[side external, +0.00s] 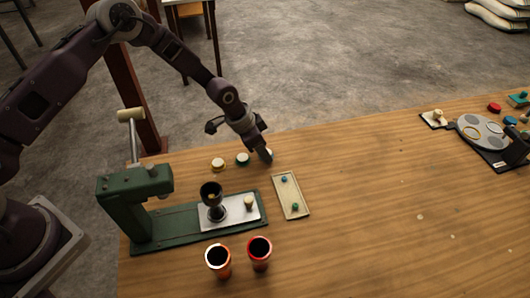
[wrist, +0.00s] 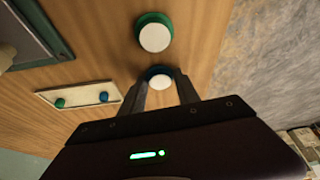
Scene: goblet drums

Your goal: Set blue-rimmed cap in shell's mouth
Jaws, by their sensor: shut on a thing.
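The blue-rimmed cap (wrist: 160,78), with a white top and a teal-blue rim, sits between my fingertips in the wrist view. My gripper (side external: 265,155) is shut on it low over the back of the wooden table; whether it touches the table I cannot tell. In the side view my fingers mostly hide the cap. The dark goblet-shaped shell (side external: 211,203) stands upright with its mouth up on the pale plate of the green press, to the front left of my gripper.
A green-rimmed cap (side external: 242,159) and a yellow-rimmed cap (side external: 218,164) lie left of my gripper. A pale tray (side external: 298,210) with blue and green knobs lies in front. The green press (side external: 135,190) rises beside the shell. Orange (side external: 218,263) and red (side external: 260,254) cups stand nearest.

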